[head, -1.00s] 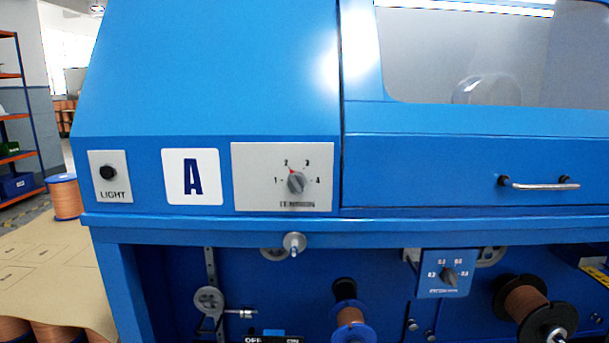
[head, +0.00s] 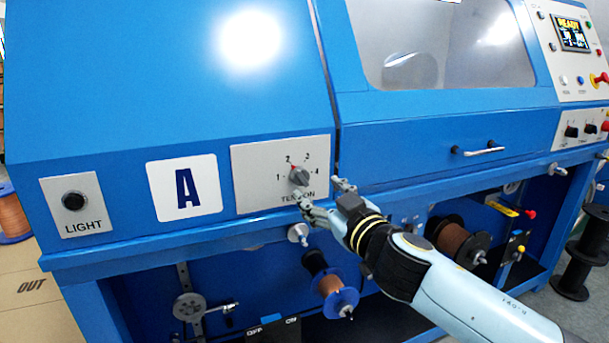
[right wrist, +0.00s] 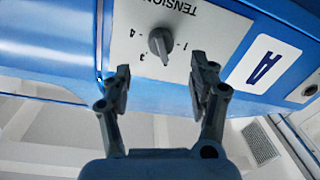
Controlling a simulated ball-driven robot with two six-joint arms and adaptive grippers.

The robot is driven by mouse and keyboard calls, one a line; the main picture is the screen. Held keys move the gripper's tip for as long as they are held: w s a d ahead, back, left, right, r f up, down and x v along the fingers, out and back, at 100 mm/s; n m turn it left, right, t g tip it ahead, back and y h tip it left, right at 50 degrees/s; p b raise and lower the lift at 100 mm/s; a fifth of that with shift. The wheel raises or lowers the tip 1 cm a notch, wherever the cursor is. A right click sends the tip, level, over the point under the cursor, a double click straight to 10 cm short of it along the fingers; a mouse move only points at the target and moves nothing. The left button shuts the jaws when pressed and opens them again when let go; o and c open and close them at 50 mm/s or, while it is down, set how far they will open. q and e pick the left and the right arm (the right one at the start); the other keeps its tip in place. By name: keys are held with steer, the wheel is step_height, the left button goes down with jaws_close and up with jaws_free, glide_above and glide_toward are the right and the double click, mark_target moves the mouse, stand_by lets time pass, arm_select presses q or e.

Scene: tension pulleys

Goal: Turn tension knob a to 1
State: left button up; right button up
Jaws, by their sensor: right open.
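Tension knob a (head: 299,176) is a grey knob on a light plate (head: 255,182) marked TENSION with numbers 1 to 4, right of the A label (head: 184,188). Its red-tipped pointer is toward 2. My right gripper (head: 320,190) is open just below and right of the knob, its fingers apart. In the right wrist view, the knob (right wrist: 160,42) shows upside down beyond and between the open fingertips (right wrist: 160,75), with nothing held. My left gripper is in neither current view.
A LIGHT button (head: 74,201) is at the left of the blue panel. A ledge (head: 150,247) runs below the plate, with a grey roller (head: 298,233) under the knob. A door handle (head: 478,150) sticks out to the right. Wire spools hang in the bay below.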

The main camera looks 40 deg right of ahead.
mark_target(305, 180)
steer(key=w, duration=0.4)
steer(key=w+d+p, duration=0.1)
steer(key=w, duration=0.1)
steer(key=shift+w, duration=0.85)
arm_select(q)
steer(key=shift+w+a+r, duration=0.3)
steer(key=shift+w+r, duration=0.15)
steer(key=shift+r, duration=0.25)
arm_select(e)
steer(key=c, duration=1.1)
steer(key=shift+c, duration=0.2)
